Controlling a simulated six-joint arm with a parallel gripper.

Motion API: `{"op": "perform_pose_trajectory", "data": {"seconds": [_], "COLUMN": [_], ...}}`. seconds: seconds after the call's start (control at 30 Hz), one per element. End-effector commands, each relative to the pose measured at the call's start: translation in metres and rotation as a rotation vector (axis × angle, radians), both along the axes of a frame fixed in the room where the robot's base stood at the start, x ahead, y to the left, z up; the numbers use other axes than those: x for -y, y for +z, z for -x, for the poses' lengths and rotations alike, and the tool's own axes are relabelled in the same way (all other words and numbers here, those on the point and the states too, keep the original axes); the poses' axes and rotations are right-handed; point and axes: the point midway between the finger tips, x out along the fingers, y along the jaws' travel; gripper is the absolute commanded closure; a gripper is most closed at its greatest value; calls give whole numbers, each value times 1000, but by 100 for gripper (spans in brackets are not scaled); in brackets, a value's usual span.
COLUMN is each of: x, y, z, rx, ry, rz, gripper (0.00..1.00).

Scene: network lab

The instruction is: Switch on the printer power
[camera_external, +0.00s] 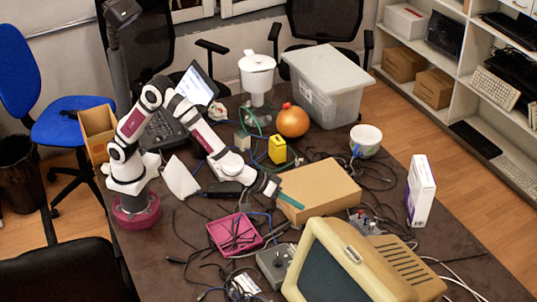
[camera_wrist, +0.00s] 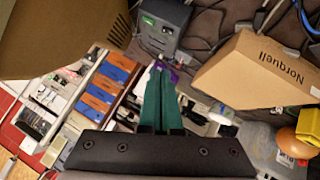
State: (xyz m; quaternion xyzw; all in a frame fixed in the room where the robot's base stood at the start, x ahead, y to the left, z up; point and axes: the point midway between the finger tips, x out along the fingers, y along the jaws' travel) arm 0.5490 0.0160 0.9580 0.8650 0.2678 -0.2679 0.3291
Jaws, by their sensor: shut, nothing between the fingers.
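My gripper (camera_external: 272,187) is low over the table at the left edge of a cardboard box. In the wrist view its dark green fingers (camera_wrist: 161,72) are together and hold nothing. A dark grey unit (camera_wrist: 163,22) with a small green light stands beyond the fingertips, apart from them. In the external view a small grey unit with coloured parts (camera_external: 364,220) sits between the cardboard box and the beige monitor; I cannot tell for sure that it is the same one. A grey box (camera_external: 272,262) lies near the front. No printer can be made out with certainty.
The cardboard box (camera_external: 318,190) also shows in the wrist view (camera_wrist: 262,72). A beige monitor (camera_external: 350,268) fills the front right. A pink tray (camera_external: 214,229) and loose cables lie left of it. A white and purple box (camera_external: 420,190) stands at right.

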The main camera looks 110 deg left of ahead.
Motion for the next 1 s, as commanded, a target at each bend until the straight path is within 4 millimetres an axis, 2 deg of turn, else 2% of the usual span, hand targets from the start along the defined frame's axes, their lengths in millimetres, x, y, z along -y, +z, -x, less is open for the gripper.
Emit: {"op": "perform_pose_trajectory", "data": {"seconds": [0.17,0.6,0.8,1.0], "x": [-3,-30,-19,-17], "y": [-6,-66,-93,-100], "z": [-7,-72,-81,-84], "rx": [0,-1,-1,1], "ry": [1,2,-2,0], "rz": [0,0,-1,1], "gripper": [100,100,100,100]}}
